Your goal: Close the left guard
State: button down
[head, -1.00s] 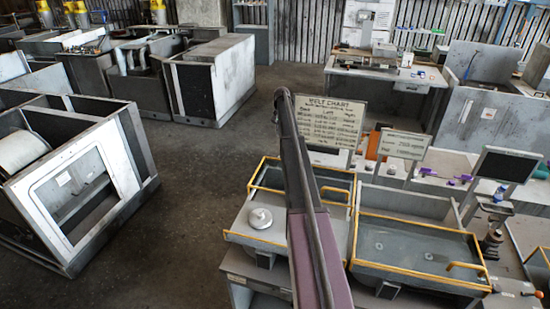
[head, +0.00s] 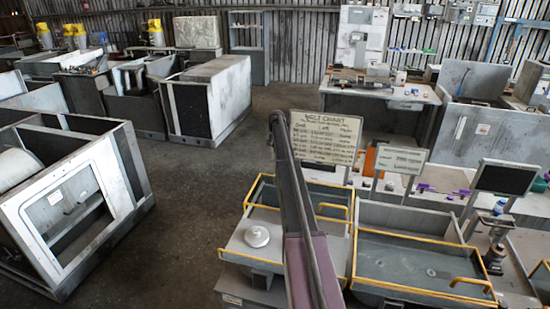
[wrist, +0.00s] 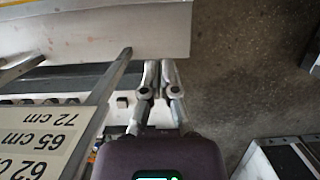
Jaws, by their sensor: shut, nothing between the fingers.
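The left guard (head: 312,183) is a yellow-edged clear panel with a yellow handle, in the middle of the head view. It appears raised at the back of its station, behind a pale round knob (head: 257,237) that stands uncovered. My arm crosses in front of it and hides part of it. The right guard (head: 412,292) is a similar yellow frame that appears to lie down over its grey tray. My gripper (wrist: 159,70) shows in the wrist view with its fingers together and empty. The guard is not clearly recognisable there, and the gripper is not visible in the head view.
A smaller sign (head: 403,160) and dark screen (head: 507,178) stand to the right. Open floor (head: 190,215) lies left of the station.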

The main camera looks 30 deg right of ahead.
jog(key=s+a+f+b, duration=0.1)
jog(key=f+b, duration=0.1)
jog(key=s+a+f+b, duration=0.1)
jog(key=a+f+b, duration=0.1)
jog(key=s+a+f+b, duration=0.1)
jog(key=f+b, duration=0.1)
jog(key=shift+s+a+f, duration=0.2)
jog(key=shift+s+f, duration=0.1)
jog(key=shift+f, duration=0.05)
dwell(0.5)
jog(key=s+a, duration=1.6)
jog(key=a, duration=0.2)
jog(key=shift+a, duration=0.25)
jog(key=shift+w, duration=0.1)
